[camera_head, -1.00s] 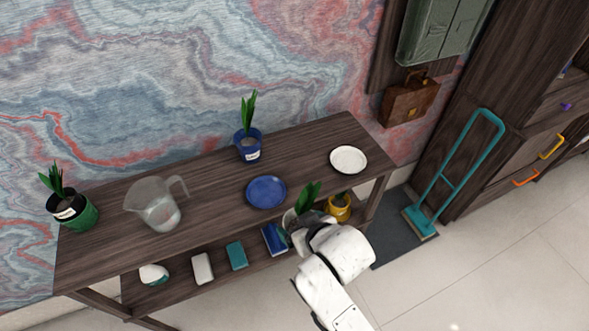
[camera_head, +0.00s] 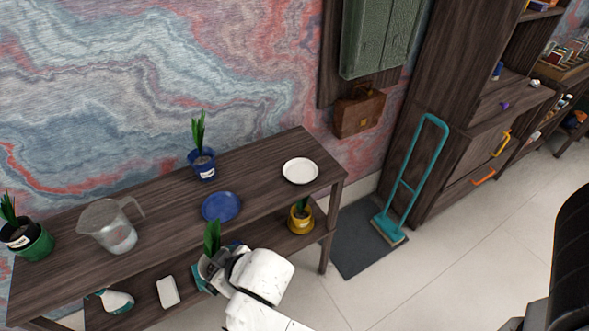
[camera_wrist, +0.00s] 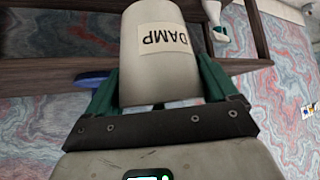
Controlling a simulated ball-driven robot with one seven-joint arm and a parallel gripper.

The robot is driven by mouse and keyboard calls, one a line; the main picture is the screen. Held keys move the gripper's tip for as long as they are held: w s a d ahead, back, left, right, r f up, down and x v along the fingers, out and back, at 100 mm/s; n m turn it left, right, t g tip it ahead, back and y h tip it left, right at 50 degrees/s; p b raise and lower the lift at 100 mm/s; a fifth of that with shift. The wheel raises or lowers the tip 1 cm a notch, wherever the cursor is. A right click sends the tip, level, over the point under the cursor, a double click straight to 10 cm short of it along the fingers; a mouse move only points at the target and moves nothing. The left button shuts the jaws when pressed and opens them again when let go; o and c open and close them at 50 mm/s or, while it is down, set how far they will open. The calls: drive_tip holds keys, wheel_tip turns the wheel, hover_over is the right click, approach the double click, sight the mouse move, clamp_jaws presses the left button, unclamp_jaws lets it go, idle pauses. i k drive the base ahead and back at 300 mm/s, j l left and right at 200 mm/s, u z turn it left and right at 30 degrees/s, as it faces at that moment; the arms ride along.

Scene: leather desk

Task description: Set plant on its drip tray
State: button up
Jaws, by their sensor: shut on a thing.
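My gripper (camera_head: 210,270) is shut on a potted plant (camera_head: 212,238), whose green leaves stand up in front of the table's front edge. In the wrist view its pale pot (camera_wrist: 138,80), with a label reading DAMP, sits between my teal fingers (camera_wrist: 160,88). In the head view my gripper mostly hides this pot. A blue round dish (camera_head: 221,207) lies empty on the tabletop, behind the held plant; a blue edge also shows in the wrist view (camera_wrist: 90,79). A white round dish (camera_head: 300,171) lies empty near the table's right end.
On the table (camera_head: 262,160) stand a blue-potted plant (camera_head: 202,166), a clear pitcher (camera_head: 112,228) and a green-potted plant (camera_head: 30,242). The lower shelf holds a yellow-potted plant (camera_head: 300,219), a white block (camera_head: 167,291) and a spray bottle (camera_head: 115,301).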

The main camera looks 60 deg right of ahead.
sight(300, 172)
drive_tip(key=l, duration=0.45)
drive_tip(key=k+l+u, duration=0.15)
drive_tip(key=l, duration=0.35)
drive_tip(key=k+l, duration=0.1)
drive_tip(key=l, duration=0.35)
drive_tip(key=k+l+u, duration=0.1)
drive_tip(key=l, duration=0.35)
